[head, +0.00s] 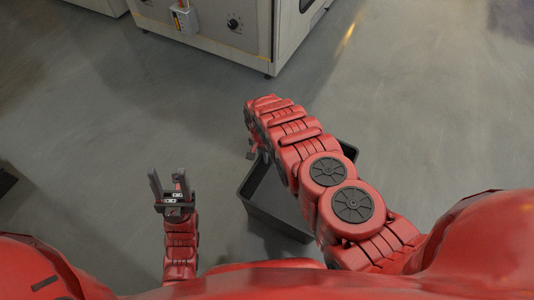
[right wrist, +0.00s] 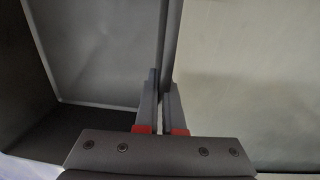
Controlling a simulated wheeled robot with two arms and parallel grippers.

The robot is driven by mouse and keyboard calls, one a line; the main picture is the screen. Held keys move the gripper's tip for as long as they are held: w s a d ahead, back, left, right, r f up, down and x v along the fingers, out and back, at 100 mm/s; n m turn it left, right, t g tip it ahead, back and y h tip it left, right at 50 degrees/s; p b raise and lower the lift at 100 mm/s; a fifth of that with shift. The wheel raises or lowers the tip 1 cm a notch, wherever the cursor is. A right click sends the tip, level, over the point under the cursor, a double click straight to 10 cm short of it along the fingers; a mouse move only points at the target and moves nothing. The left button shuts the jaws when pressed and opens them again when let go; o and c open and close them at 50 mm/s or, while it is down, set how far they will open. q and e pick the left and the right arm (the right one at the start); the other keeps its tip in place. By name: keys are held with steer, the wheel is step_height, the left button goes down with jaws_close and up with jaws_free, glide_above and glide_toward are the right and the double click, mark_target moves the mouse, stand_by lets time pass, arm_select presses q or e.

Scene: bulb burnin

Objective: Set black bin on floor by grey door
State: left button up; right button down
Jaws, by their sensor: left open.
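The black bin (head: 262,222) is an open-topped box below the middle of the head view, partly covered by my right arm. In the right wrist view its inside (right wrist: 90,50) fills the left, and its thin wall runs up from between the fingers. My right gripper (right wrist: 163,100) is closed on that wall, one finger on each side. In the head view it is mostly hidden behind my forearm. I cannot tell whether the bin touches the floor. My left gripper (head: 168,178) is open and empty, left of the bin. No panel is clearly the grey door.
A light grey cabinet (head: 215,25) with a dark knob and a small switch box (head: 186,19) stands at the top. A dark object (head: 5,180) shows at the left edge.

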steer(key=shift+f, duration=0.1)
steer(key=c, duration=1.5)
jaws_free()
steer(key=o, duration=0.5)
steer(key=shift+c, duration=0.2)
